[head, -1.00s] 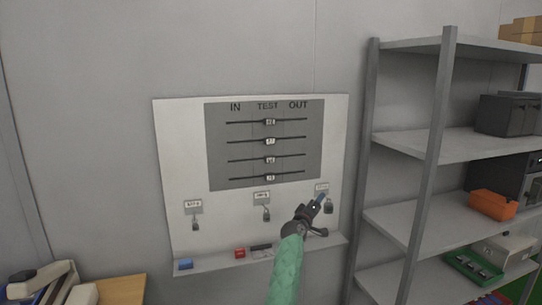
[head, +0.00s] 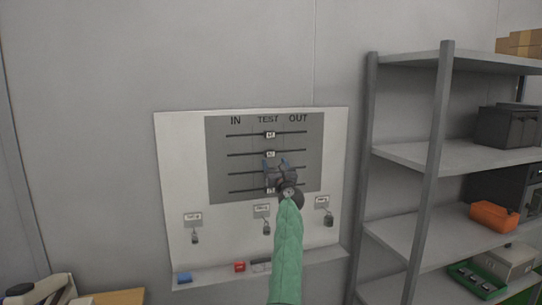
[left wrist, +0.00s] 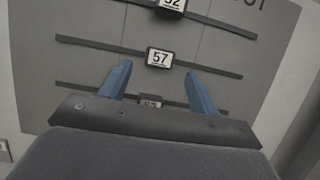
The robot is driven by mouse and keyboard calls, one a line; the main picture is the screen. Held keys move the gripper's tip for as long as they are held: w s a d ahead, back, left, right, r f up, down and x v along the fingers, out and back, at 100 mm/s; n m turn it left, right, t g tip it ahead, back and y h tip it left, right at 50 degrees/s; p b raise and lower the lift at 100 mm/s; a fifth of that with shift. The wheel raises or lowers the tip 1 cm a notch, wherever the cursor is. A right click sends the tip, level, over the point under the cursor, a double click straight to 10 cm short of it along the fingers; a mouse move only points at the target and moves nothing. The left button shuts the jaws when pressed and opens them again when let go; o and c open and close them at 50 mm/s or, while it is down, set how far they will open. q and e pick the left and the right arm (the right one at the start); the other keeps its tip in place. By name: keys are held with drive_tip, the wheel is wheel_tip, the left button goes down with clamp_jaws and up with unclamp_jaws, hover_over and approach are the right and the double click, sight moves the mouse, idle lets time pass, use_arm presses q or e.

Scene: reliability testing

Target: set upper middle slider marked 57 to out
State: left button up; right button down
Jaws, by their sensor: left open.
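The slider marked 57 (head: 270,154) is a small white-labelled block on the second rail from the top of the grey panel (head: 217,150). It stands at mid-rail, below the word TEST; OUT is at the right. It also shows in the left wrist view (left wrist: 159,58), with its number readable. My left gripper (head: 276,163) is open, with blue fingertips just below the 57 slider. In the left wrist view the fingers (left wrist: 158,67) spread to either side beneath the block. I cannot tell whether they touch the panel. The right gripper is out of view.
The slider marked 52 (head: 270,134) is on the rail above; a lower slider (left wrist: 151,103) shows partly between the fingers. Padlocks hang below the panel, including one at right (head: 328,219). A ledge (head: 210,274) holds small items. Metal shelving (head: 440,160) stands at right.

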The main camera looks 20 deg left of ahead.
sight(271, 155)
use_arm(q)
drive_tip(key=p+x, duration=0.1)
drive_tip(key=x, duration=0.3)
drive_tip(key=shift+r, duration=0.15)
drive_tip(key=shift+x, duration=0.75)
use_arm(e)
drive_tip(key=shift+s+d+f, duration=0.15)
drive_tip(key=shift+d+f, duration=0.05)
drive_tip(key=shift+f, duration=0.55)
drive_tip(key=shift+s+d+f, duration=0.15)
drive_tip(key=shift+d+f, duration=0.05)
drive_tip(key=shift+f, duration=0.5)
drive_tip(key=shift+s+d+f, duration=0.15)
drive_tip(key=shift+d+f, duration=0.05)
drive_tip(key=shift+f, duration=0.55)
use_arm(q)
drive_tip(key=c, duration=1.3)
clamp_jaws()
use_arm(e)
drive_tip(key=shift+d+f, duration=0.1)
